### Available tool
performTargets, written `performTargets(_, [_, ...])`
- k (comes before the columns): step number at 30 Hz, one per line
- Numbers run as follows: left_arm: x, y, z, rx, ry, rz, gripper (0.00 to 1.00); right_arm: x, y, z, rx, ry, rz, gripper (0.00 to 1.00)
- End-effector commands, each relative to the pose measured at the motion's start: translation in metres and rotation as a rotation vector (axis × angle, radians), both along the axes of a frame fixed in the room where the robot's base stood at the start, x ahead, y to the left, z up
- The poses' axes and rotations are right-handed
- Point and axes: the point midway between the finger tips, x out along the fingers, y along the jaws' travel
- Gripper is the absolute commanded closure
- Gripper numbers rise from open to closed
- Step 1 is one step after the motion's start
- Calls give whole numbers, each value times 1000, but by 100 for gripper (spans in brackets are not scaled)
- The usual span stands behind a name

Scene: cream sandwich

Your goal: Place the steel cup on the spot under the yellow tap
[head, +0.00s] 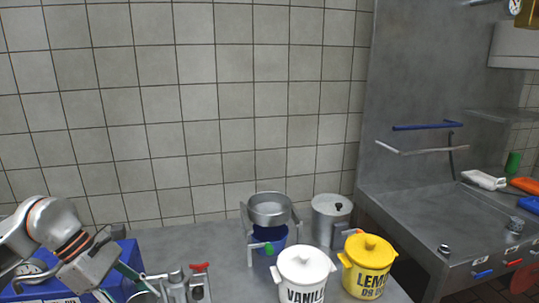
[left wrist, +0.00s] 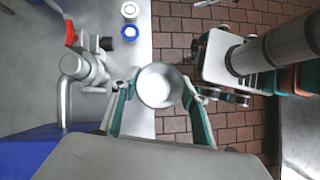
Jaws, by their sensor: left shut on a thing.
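The steel cup (left wrist: 160,86) is seen from above in the left wrist view, between the teal fingers of my left gripper (left wrist: 160,92). The gripper is shut on it, and the cup appears beyond the counter's edge, partly over the brick floor. In the head view my left gripper (head: 132,275) is low at the left, with its tips partly hidden; I cannot clearly make out the cup there. No clearly yellow tap shows. A red-handled tap (left wrist: 71,33) is on the counter left of the cup. My right gripper is not in view.
A stand holds a steel pan (head: 269,208) above a blue container (head: 268,236). A steel canister (head: 331,220), a white vanilla pot (head: 303,272) and a yellow lemon pot (head: 367,265) stand nearby. A blue box (head: 120,258) is at the left. A steel sink unit (head: 430,220) stands right.

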Motion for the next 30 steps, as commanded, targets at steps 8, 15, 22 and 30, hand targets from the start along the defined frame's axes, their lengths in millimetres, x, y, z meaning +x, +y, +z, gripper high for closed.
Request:
performTargets(8, [-8,-16,10,2,-3,-426,77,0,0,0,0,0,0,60])
performTargets(15, [-14,-22,17,1,-3,-649,77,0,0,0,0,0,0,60])
performTargets(22, [-16,-23,18,-2,-1,-698,77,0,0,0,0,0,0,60])
performTargets(30, [-15,-22,19,0,-3,-694,77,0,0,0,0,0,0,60])
